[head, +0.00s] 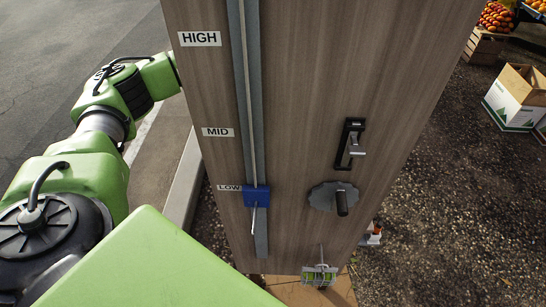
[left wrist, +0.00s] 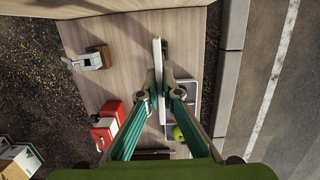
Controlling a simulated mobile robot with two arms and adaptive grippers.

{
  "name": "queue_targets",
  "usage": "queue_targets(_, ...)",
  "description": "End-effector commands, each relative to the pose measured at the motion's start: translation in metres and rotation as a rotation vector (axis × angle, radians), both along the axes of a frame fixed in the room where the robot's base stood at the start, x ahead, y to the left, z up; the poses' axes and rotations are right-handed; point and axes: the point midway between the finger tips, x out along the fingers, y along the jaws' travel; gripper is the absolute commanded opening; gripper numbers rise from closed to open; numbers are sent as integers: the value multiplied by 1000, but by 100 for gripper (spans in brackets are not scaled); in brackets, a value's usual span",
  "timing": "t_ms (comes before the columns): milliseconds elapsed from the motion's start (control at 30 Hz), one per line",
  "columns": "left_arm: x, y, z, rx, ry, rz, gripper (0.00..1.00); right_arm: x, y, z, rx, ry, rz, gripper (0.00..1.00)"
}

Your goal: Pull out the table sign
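In the left wrist view a thin white upright board, which looks like the table sign (left wrist: 157,52), shows nearly edge-on above a wooden tabletop (left wrist: 112,27). My left gripper (left wrist: 160,88) has its two green fingers drawn close together, one on each side of the board, and appears shut on it. The contact itself is too small to see clearly. In the head view my left arm reaches behind a tall wooden panel (head: 300,110), which hides the left gripper and the sign. My right gripper is in neither view.
Beside the sign are a grey compartment tray (left wrist: 208,95) and red-and-white items (left wrist: 104,130). Cardboard boxes (head: 520,92) stand at the right on gravel.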

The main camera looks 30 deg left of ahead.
Motion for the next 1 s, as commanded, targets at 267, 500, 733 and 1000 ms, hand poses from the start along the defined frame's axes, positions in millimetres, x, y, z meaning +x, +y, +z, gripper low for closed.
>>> queue_targets(267, 0, 0, 4, -1, -1, 0, 0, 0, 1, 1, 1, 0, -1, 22)
queue_targets(500, 0, 0, 15, -1, -2, -1, 0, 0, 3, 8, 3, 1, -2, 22)
queue_targets(733, 0, 0, 26, -1, -2, 0, 0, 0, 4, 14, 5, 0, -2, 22)
queue_targets(1000, 0, 0, 39, -1, -1, 0, 0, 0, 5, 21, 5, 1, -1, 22)
